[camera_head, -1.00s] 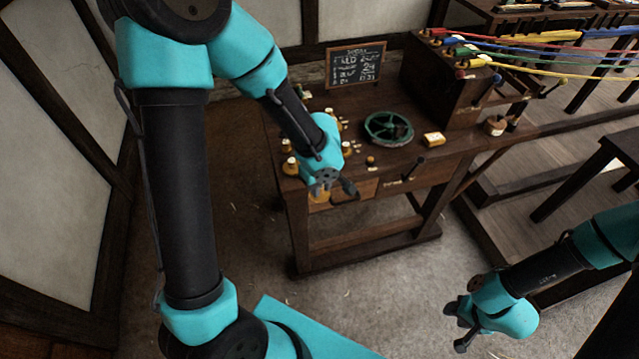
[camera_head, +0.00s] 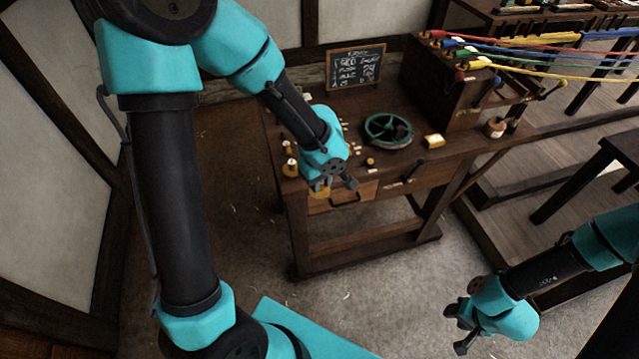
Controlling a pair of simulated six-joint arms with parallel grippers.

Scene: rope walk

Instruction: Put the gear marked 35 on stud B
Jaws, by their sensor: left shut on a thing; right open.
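My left gripper (camera_head: 336,186) is at the front left edge of the wooden bench, above the drawer front. It is shut on a small brass-coloured piece (camera_head: 320,188), mostly hidden by the gripper; no mark on it can be read. Several brass-coloured pieces (camera_head: 290,168) stand at the bench's left edge; I cannot tell which are gears and which are studs. The number 35 and the letter B cannot be made out. My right gripper (camera_head: 463,325) is open and empty over the floor at lower right.
A chalkboard (camera_head: 355,68) stands behind. A wooden box (camera_head: 440,85) with coloured ropes (camera_head: 540,47) is at the back right.

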